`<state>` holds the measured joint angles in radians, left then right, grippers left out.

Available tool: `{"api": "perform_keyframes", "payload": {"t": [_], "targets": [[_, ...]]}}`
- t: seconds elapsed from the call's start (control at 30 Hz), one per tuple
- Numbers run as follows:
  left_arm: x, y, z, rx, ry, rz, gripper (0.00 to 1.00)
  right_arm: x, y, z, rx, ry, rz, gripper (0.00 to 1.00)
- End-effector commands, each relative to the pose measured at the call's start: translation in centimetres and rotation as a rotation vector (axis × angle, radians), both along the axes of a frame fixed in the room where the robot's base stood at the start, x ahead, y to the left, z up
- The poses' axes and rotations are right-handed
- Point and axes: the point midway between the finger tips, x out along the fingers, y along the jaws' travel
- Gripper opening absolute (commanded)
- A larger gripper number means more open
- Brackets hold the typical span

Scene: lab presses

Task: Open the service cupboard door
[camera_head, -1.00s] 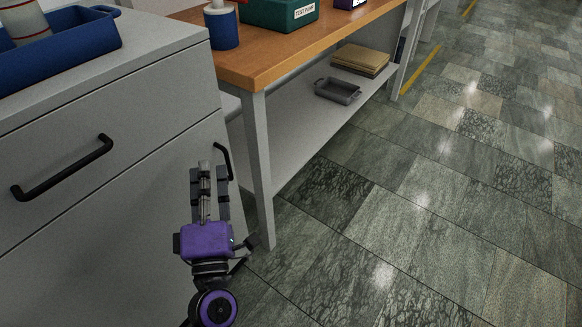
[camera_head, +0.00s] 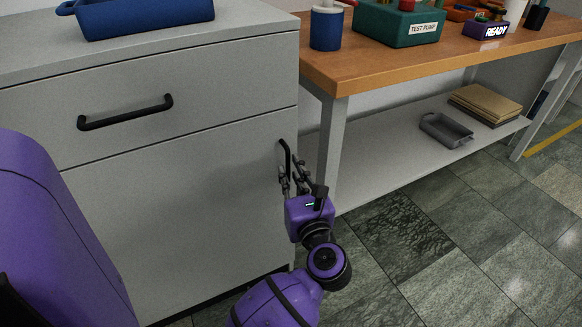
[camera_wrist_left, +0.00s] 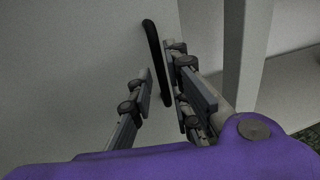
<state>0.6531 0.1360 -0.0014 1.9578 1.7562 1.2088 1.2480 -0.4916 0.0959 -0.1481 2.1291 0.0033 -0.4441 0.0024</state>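The service cupboard door (camera_head: 180,210) is the plain grey lower front of the cabinet. It looks shut, flush with the cabinet front. Its upright black bar handle (camera_head: 284,158) is near the door's right edge; it also shows in the left wrist view (camera_wrist_left: 153,52). My left gripper (camera_head: 291,172) is at the handle's lower part. In the left wrist view its fingers (camera_wrist_left: 157,75) are apart, with the handle showing between and just beyond them. I cannot tell whether they touch it. My right gripper is not in view.
A drawer with a black handle (camera_head: 126,113) is above the door. A blue tray (camera_head: 145,16) stands on the cabinet top. Right of the cabinet is a wooden-topped bench (camera_head: 420,62) with a grey leg (camera_head: 331,150) close to my gripper. The tiled floor in front is clear.

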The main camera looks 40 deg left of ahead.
Motion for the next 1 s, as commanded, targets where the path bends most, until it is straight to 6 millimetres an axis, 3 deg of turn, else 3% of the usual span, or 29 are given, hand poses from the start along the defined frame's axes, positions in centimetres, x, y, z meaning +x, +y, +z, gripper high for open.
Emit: {"api": "perform_keyframes", "payload": {"t": [0.2,0.53,0.7,1.0], "targets": [[1.4,2.1,0.0,0.003,0.001,-0.001,0.17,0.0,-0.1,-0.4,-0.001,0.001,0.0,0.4],[1.7,2.5,0.0,0.002,0.001,-0.001,0.17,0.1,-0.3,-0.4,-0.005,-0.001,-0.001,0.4],[1.7,2.5,0.0,0.002,0.001,-0.001,0.0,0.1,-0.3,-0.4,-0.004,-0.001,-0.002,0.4],[1.7,2.5,0.0,0.002,0.001,-0.001,0.0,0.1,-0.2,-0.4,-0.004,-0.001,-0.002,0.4]]}}
